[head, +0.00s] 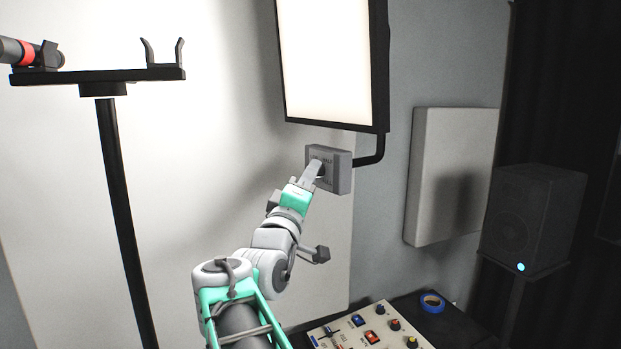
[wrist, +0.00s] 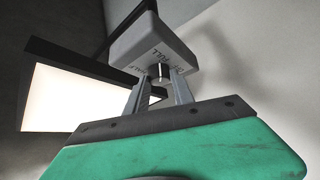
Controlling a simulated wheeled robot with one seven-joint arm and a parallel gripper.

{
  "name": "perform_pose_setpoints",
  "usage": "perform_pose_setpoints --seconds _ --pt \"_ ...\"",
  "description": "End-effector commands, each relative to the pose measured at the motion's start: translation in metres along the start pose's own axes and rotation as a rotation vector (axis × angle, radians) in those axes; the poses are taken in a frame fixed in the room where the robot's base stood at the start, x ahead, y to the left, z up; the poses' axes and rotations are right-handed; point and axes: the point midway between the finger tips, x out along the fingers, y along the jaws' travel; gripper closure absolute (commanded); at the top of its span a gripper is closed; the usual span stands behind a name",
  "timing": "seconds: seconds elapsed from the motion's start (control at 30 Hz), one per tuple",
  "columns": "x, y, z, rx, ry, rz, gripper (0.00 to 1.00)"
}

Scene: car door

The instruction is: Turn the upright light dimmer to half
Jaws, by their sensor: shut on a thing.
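The light dimmer is a grey wall box (head: 343,171) below the lit panel in the head view, with HALF and FULL lettering on its face. In the wrist view the box (wrist: 147,38) shows HALF at the left, FULL in the middle and smaller lettering at the right. My gripper (head: 316,172) reaches up to the box face. In the wrist view its two fingers (wrist: 161,80) stand either side of the dark dimmer knob (wrist: 158,71) and are shut on it. A pale mark shows there, but the fingers partly hide the knob and I cannot read its setting.
A bright light panel (head: 331,55) hangs just above the box, with a black bent bracket (head: 373,152) at its right. A black stand (head: 118,210) rises at left. A mixing console (head: 370,330) and blue tape roll (head: 432,302) lie below. A speaker (head: 532,215) stands right.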

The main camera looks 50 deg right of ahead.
Motion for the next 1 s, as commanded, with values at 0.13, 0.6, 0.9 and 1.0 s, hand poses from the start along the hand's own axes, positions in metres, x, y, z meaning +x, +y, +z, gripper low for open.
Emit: perform_pose_setpoints --seconds 0.13,0.6,0.9,1.0 --pt "0.0001 0.0007 -0.0001 0.000 0.000 0.001 1.00" --pt "0.0011 0.0065 -0.0004 -0.106 0.007 -0.086 1.00" --pt "0.0012 0.0091 -0.0004 -0.304 0.022 -0.248 1.00" --pt "0.0016 0.0100 -0.0007 -0.378 0.028 -0.309 1.00"
